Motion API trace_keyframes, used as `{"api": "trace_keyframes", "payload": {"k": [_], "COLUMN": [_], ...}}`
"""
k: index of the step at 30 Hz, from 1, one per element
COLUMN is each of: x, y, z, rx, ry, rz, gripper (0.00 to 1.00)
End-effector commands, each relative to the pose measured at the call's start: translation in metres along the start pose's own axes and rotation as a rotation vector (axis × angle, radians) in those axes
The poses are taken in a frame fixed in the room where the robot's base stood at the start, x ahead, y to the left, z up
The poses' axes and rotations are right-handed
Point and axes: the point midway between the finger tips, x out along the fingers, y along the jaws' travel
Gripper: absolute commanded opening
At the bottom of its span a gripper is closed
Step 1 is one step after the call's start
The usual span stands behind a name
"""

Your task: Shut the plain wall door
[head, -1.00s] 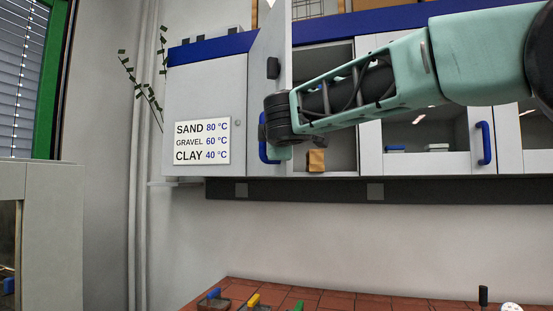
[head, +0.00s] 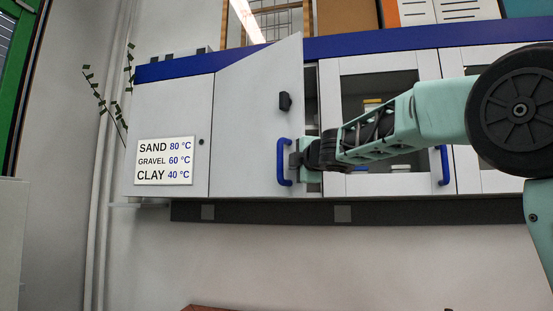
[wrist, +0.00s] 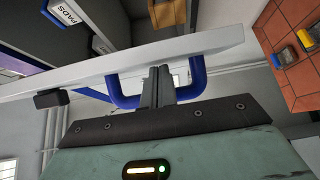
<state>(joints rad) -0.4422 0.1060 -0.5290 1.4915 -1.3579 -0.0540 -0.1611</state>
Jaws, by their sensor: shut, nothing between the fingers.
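The plain wall door (head: 250,125) is a light grey cupboard door without glass, standing partly open; a dark gap shows beside its right edge. Its blue handle (head: 283,162) is near the lower right corner, with a small black block above it. My gripper (head: 299,160) is just right of the handle, by the door's free edge. In the wrist view, the two fingers (wrist: 157,86) are together and empty. They overlap the blue handle (wrist: 125,96); I cannot tell whether they touch it. The door's edge (wrist: 160,52) crosses that view, just beyond the fingertips.
A closed panel with a temperature sign (head: 166,160) is left of the door. A glazed cupboard door (head: 380,110) is right, partly behind my arm. Boxes (wrist: 80,20) stand inside the open cupboard. The wall below is bare; a tiled bench (wrist: 290,45) lies lower down.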

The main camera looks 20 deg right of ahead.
Motion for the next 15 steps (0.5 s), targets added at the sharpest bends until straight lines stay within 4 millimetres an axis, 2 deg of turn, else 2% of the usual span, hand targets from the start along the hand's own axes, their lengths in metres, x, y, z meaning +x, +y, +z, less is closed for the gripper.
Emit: {"api": "trace_keyframes", "payload": {"k": [1, 3, 9, 15], "x": [0.007, 0.016, 0.041, 0.064], "y": [0.006, 0.007, 0.006, 0.006], "z": [0.017, 0.033, 0.069, 0.096], "rx": [-0.003, -0.001, -0.001, -0.002], "ry": [0.017, 0.048, 0.072, 0.074], "rz": [-0.004, -0.002, 0.0, 0.002], "gripper": [0.0, 0.0, 0.0, 0.0]}}
